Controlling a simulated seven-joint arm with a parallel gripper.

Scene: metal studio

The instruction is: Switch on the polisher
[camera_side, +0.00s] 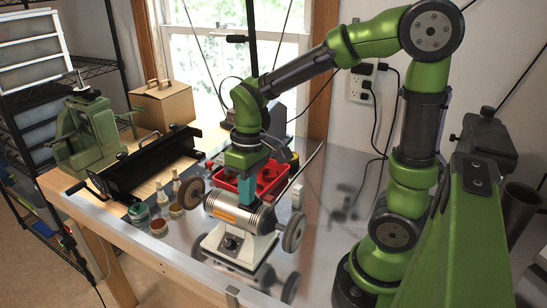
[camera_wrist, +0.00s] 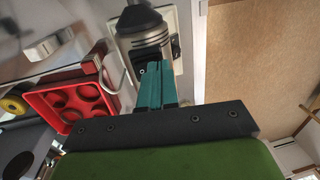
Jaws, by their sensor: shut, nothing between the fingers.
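The polisher (camera_side: 222,212) stands on the metal bench. It has a silver motor body on a white base, with a brown wheel (camera_side: 190,193) on the left and a grey wheel (camera_side: 294,231) on the right. A dark knob (camera_side: 229,243) is on the front of its base. My gripper (camera_side: 246,196) points down just above or behind the motor body; I cannot tell if it touches. In the wrist view, the teal fingers (camera_wrist: 155,70) are together and empty, and the polisher's motor body (camera_wrist: 140,28) shows beyond their tips.
A red tray (camera_side: 228,182) with round hollows sits behind the polisher; it shows in the wrist view too (camera_wrist: 45,98). Small pots (camera_side: 158,227) stand to the left. A black bending tool (camera_side: 150,165), green machine (camera_side: 92,125) and cardboard box (camera_side: 162,108) are farther left.

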